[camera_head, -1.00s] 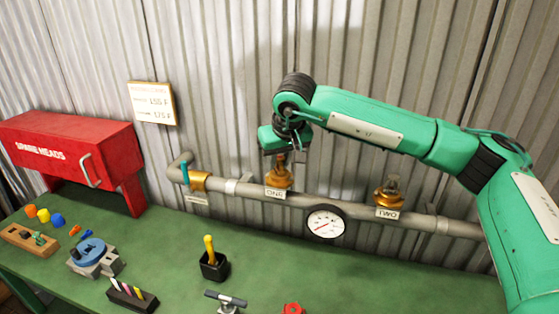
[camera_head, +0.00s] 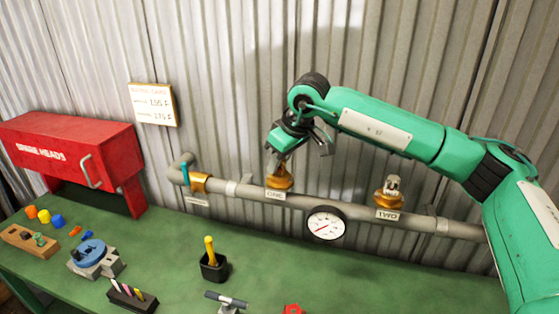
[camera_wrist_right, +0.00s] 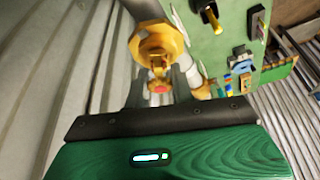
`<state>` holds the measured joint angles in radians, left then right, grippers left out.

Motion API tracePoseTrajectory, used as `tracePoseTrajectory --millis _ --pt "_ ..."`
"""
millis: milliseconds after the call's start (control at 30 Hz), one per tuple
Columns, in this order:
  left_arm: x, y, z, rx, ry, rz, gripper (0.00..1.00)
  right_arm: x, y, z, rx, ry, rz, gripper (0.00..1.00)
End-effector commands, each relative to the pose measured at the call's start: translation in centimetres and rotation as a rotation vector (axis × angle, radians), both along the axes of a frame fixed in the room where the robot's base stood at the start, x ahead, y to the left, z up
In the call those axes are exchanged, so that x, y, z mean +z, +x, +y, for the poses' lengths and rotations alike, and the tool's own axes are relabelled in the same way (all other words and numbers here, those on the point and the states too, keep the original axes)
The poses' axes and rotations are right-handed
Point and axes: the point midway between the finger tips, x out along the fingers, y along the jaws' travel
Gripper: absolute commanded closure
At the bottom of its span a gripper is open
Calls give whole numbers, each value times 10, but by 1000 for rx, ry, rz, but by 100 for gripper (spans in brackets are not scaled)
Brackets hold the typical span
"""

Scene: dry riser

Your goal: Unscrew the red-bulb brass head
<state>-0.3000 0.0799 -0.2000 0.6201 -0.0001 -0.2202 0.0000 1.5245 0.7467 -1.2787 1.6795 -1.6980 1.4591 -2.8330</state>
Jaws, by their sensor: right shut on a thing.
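The brass head on the outlet labelled ONE (camera_head: 279,178) stands upright on the grey pipe. In the right wrist view the brass head (camera_wrist_right: 157,62) shows a small red bulb (camera_wrist_right: 160,91) near its tip, between my fingers. My right gripper (camera_head: 272,150) is over the outlet from above, tilted, and shut on the head; it also shows in the right wrist view (camera_wrist_right: 160,88). The wrist hides part of the head in the head view. A second brass head (camera_head: 389,192) stands on the outlet labelled TWO; its bulb colour cannot be told. My left gripper is out of view.
A round gauge (camera_head: 326,224) sits on the pipe between the outlets. A red SPARE HEADS cabinet (camera_head: 72,150) stands at left. The green bench (camera_head: 170,255) holds a black cup (camera_head: 214,266), a blue round fixture (camera_head: 91,252) and small parts.

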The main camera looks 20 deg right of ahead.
Motion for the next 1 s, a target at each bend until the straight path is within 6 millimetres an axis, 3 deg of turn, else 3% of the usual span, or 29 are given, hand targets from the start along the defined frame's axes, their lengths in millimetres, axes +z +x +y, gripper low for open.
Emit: tracePoseTrajectory --millis 133,167,267,600,1000 --pt "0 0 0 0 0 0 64 -2 0 0 -1 -2 3 100" --pt "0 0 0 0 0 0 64 -2 0 0 -1 -2 3 72" --pt "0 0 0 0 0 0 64 -1 0 0 -2 -1 3 52" --pt "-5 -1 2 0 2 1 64 -2 0 1 -28 -1 1 51" --pt "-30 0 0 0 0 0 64 -2 0 1 -423 -1 -1 51"
